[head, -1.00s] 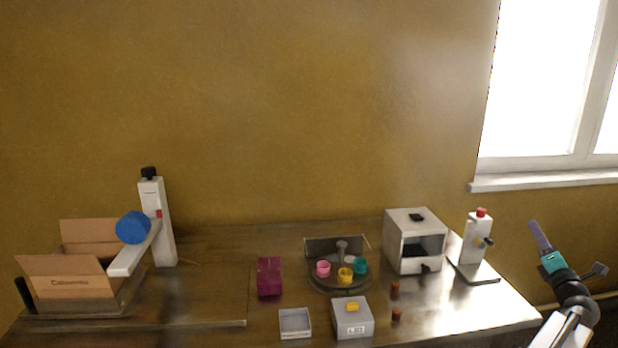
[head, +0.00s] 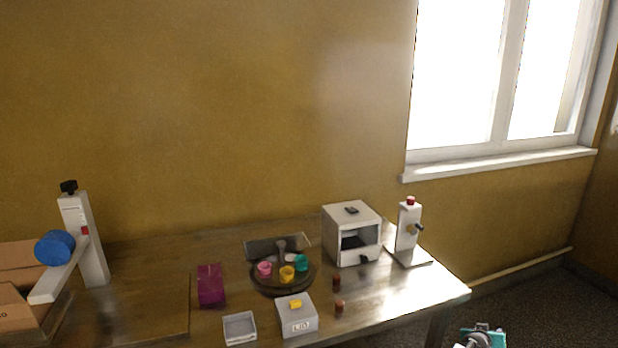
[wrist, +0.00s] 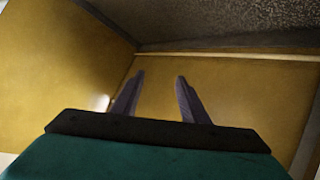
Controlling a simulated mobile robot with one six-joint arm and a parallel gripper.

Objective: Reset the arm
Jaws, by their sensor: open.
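My gripper (wrist: 160,78) shows in the wrist view with its two dark fingers apart and nothing between them. Beyond the fingers are yellow-brown wall and a strip of dark speckled floor, tilted in that view. In the head view only a teal and grey part of my arm (head: 482,338) shows at the bottom edge, right of the table and below its top. The fingers cannot be made out there.
The table (head: 390,303) carries a white box with an opening (head: 351,234), a white stand with a red knob (head: 408,225), a round tray with coloured cups (head: 283,286), a purple block (head: 211,286), a box labelled LID (head: 298,318) and a blue roller (head: 55,248). Floor right of the table looks clear.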

